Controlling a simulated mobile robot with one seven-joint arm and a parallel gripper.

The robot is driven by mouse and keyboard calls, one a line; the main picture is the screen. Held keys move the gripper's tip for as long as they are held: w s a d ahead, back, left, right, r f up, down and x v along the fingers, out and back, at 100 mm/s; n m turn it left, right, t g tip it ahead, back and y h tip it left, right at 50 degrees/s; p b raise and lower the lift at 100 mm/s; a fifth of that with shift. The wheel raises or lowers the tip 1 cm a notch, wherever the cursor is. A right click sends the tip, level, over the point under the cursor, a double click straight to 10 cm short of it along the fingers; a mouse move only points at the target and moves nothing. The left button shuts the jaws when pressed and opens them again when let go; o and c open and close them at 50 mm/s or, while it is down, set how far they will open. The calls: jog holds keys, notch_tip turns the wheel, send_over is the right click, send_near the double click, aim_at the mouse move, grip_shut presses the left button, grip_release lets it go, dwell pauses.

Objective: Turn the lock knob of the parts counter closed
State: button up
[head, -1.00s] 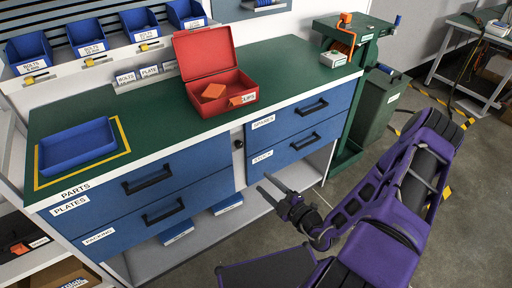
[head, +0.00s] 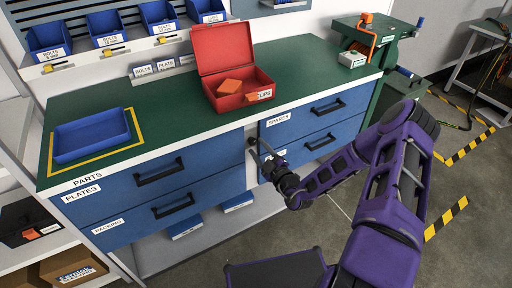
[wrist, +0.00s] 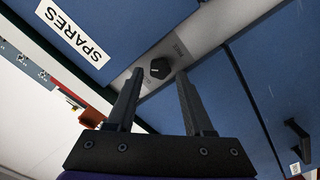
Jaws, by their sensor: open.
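The parts counter (head: 152,159) has a green top and blue drawers. Its small black lock knob (wrist: 160,68) is on the pale strip between the two drawer columns. In the wrist view the knob appears between and just beyond my fingertips, with a bit of space on either side. In the head view the knob (head: 251,140) is small and dark beside my fingertips. My gripper (wrist: 160,76) is open and empty, pointing at the strip; I cannot see contact.
A red open case (head: 238,98) with orange parts and a blue tray (head: 90,137) are on the counter top. Drawer handles (head: 160,172) stick out either side of the strip. A green cart (head: 372,50) stands at the right. The floor in front is clear.

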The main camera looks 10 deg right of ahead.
jog(key=shift+x, duration=1.1)
grip_shut()
jog(key=n+p, duration=0.2)
jog(key=n, duration=0.1)
jog(key=shift+r+p, duration=0.1)
jog(key=shift+p, duration=0.2)
jog(key=n+p, duration=0.2)
jog(key=n, duration=0.3)
jog(key=shift+n, duration=0.3)
